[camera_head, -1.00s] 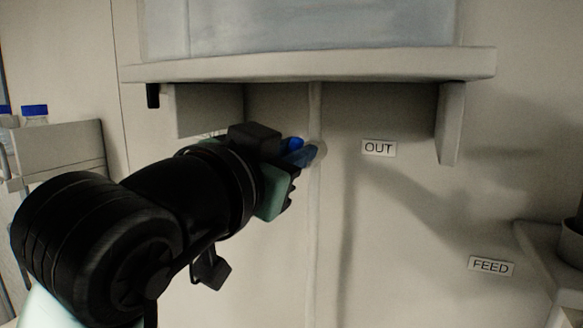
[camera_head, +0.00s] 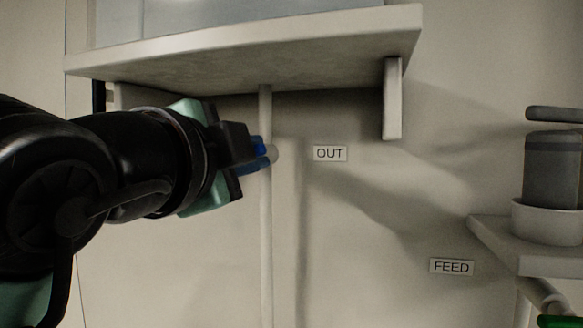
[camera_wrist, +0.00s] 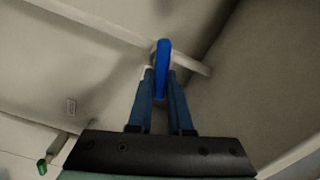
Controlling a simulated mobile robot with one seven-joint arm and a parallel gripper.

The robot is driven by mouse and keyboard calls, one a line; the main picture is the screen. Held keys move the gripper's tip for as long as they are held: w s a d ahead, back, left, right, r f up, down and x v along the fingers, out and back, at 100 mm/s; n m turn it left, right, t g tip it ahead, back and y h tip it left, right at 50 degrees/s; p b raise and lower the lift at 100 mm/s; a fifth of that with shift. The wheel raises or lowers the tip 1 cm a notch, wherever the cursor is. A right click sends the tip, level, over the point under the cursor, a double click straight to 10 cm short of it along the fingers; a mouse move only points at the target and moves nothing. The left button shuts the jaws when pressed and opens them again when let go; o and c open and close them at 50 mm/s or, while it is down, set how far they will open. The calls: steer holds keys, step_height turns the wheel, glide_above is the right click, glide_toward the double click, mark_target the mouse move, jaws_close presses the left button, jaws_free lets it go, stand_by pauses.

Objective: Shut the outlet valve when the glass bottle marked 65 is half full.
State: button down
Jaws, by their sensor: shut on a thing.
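The outlet valve's blue handle (camera_wrist: 163,58) stands up between my fingertips in the wrist view. In the head view the handle (camera_head: 258,144) is mostly hidden by my gripper, beside the thin vertical pipe (camera_head: 265,220) and left of the "OUT" label (camera_head: 330,153). My gripper (camera_head: 265,157) reaches in from the left and is shut on the handle; its blue fingers (camera_wrist: 162,85) lie along both sides of it in the wrist view. The handle's exact angle is hard to tell. The glass bottle marked 65 is not in view, so its level cannot be seen.
A pale shelf (camera_head: 300,62) with a bracket (camera_head: 392,100) juts out above my gripper. At right, a grey container (camera_head: 552,165) sits on a ledge (camera_head: 530,248), with a green part (camera_head: 558,321) below. A "FEED" label (camera_head: 451,266) is on the wall.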

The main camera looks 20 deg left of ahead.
steer(key=shift+f+m+b, duration=0.25)
steer(key=shift+m+b, duration=0.55)
steer(key=shift+m, duration=1)
steer(key=c, duration=0.8)
jaws_free()
steer(key=shift+c, duration=0.2)
steer(key=shift+d+f, duration=0.1)
